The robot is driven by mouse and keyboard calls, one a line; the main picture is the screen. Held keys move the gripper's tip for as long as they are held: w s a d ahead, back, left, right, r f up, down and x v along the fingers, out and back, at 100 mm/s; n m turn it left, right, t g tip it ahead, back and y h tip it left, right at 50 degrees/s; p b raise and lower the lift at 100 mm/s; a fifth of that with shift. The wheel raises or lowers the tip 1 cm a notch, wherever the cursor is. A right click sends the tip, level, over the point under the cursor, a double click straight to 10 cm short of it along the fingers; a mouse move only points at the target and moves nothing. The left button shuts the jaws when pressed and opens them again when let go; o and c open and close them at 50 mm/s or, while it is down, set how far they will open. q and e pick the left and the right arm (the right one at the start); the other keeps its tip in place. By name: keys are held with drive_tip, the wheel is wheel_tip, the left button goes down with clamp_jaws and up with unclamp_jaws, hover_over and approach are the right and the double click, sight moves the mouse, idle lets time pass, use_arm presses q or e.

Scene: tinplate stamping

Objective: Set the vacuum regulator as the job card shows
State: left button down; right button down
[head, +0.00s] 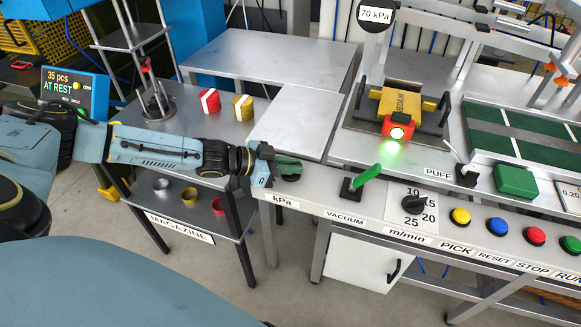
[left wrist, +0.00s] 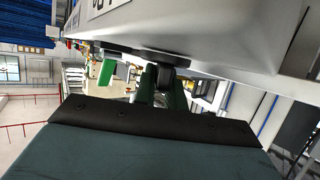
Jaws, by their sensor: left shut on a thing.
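The vacuum regulator's black knob (head: 291,178) is on the front ledge of the bench, above the kPa label (head: 286,202). My left gripper (head: 279,167) is shut on this knob and its fingers cover much of it, so I cannot read its setting. In the left wrist view the dark green fingers (left wrist: 164,92) sit on either side of the black knob (left wrist: 166,62). A dark round piece with a plate reading 70 kPa (head: 375,15) stands at the top. I cannot make out a job card for certain. My right gripper is not in view.
A green lever (head: 368,174) stands right of the knob by the VACUUM label (head: 345,218); it also shows in the left wrist view (left wrist: 106,71). Further right are a m/min dial (head: 414,204) and several coloured buttons (head: 497,227).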

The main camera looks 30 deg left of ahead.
use_arm(q)
drive_tip(key=shift+r, duration=0.1)
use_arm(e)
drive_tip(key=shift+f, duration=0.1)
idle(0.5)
use_arm(q)
drive_tip(key=c, duration=1.5)
unclamp_jaws()
drive_tip(key=shift+o, duration=0.2)
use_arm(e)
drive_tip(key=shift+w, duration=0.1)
